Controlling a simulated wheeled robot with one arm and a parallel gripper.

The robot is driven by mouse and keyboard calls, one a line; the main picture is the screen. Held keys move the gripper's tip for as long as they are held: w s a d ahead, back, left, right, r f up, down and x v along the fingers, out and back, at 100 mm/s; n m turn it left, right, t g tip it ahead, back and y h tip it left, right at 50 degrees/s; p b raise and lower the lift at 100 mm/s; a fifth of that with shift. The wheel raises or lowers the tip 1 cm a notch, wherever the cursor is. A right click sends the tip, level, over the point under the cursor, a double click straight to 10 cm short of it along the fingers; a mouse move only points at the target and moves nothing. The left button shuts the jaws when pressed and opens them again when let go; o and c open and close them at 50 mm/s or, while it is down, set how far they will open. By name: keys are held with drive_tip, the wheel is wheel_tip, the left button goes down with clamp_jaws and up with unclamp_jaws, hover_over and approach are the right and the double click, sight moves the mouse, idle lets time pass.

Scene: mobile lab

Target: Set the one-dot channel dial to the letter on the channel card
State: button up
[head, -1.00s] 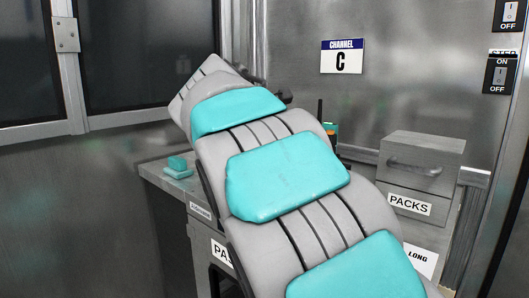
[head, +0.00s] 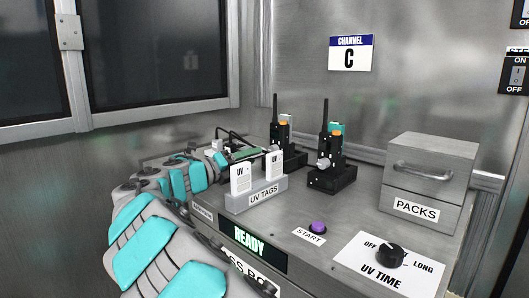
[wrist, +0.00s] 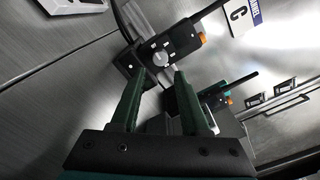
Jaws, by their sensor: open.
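Two black radios with antennas stand at the counter's back: the left radio (head: 285,145) has an orange top, and the right radio (head: 331,150) has orange and teal parts and a pale dial (head: 324,163). In the wrist view, a radio (wrist: 178,44) with a pale dial (wrist: 161,57) lies just beyond my open, empty gripper (wrist: 159,75). Its dot marks are too small to count. In the head view my gripper (head: 243,153) is behind the UV tags.
A UV tags holder (head: 257,195) with white tags stands in front of the left radio. A drawer box labelled PACKS (head: 424,182) is at right. A purple START button (head: 318,228) and UV TIME knob (head: 390,255) are at the front. Counter between them is clear.

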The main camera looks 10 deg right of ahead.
sight(271, 150)
drive_tip(key=x, duration=0.7)
drive_tip(key=shift+c, duration=0.2)
clamp_jaws()
